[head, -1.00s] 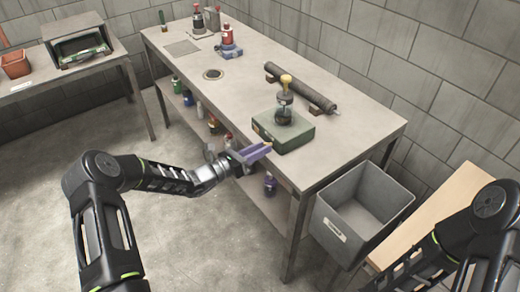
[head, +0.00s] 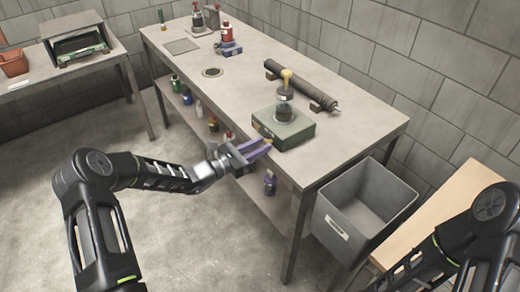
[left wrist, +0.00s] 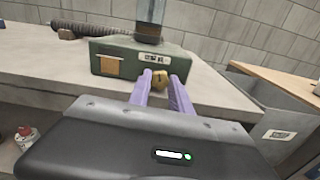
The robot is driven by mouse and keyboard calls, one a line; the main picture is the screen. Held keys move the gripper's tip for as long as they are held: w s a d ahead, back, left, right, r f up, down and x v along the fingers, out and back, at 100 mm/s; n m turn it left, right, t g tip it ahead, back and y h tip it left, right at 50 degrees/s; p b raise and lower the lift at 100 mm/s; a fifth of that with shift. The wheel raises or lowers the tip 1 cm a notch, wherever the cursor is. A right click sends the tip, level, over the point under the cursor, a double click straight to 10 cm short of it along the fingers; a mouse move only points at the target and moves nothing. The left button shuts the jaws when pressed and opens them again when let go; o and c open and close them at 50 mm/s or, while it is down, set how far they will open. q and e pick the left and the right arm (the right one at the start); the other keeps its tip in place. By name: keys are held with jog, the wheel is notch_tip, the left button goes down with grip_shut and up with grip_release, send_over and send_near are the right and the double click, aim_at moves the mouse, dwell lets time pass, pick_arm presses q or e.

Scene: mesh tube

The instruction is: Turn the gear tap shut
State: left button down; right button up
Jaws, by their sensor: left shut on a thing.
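A green box (head: 298,129) stands at the near edge of the workbench, with a dark, clear-walled cylinder (head: 284,104) upright on top and a yellow knob (head: 286,75) above that. In the left wrist view a small brass tap (left wrist: 160,81) sits low at the front of the green box (left wrist: 112,58), right of an orange-tan patch. My left gripper (head: 268,145) has purple fingers and reaches the box front from the left. In the left wrist view its fingers (left wrist: 162,82) are either side of the tap, shut on it. My right gripper is out of view; only its arm shows.
A dark roll (head: 302,85) lies on supports behind the box. A grey bin (head: 362,205) stands right of the bench. Bottles (head: 270,184) stand on the shelf below. The middle of the bench top (head: 240,95) is clear.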

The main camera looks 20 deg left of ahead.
pick_arm(q)
jog(key=shift+f+m+b, duration=0.1)
jog(key=shift+m+b, duration=0.65)
jog(key=shift+m, duration=0.55)
jog(key=c, duration=1.5)
grip_release()
jog(key=shift+o, duration=0.2)
jog(key=v, duration=0.8)
jog(key=shift+b, duration=0.35)
